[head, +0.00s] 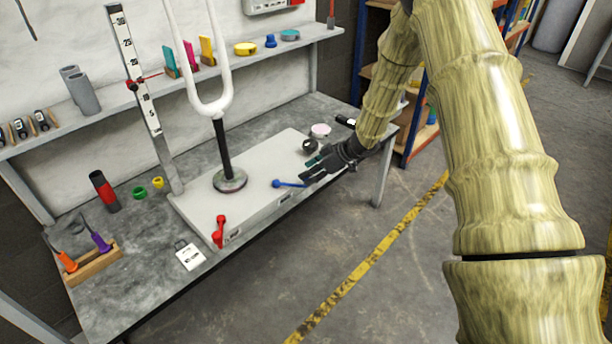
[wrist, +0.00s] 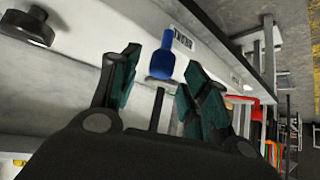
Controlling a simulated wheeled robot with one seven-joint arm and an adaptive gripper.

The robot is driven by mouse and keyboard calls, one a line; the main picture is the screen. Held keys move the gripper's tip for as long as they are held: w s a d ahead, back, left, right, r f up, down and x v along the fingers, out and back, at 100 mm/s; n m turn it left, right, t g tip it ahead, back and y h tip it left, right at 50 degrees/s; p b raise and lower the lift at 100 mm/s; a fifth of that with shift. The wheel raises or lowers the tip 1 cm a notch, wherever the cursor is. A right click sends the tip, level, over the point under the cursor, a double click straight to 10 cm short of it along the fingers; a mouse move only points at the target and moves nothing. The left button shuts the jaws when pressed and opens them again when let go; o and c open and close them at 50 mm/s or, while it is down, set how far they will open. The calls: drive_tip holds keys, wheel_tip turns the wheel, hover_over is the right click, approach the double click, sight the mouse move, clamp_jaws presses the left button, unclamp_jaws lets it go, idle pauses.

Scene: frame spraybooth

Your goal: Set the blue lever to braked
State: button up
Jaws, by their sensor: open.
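The blue lever (head: 290,184) sits at the front edge of the white base plate (head: 200,208) on the workbench, its handle lying roughly level and pointing left in the head view. In the wrist view the blue lever (wrist: 162,60) shows its rounded handle just ahead of and between my fingers. My gripper (head: 312,172) is open, just right of the lever. In the wrist view my gripper (wrist: 158,85) has its two teal-padded fingers spread apart, with the lever's thin dark shaft between them. Small labels sit on the plate's front side, too small to read surely.
A red lever (head: 219,232) stands at the plate's left front. A white fork stand (head: 222,105) rises from the plate. A black knob (head: 309,146) lies behind my gripper. A wooden tool holder (head: 95,262) is at the bench's left. The floor in front is clear.

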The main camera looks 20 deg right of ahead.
drive_tip(key=shift+x, duration=1.4)
drive_tip(key=shift+r, duration=0.1)
clamp_jaws()
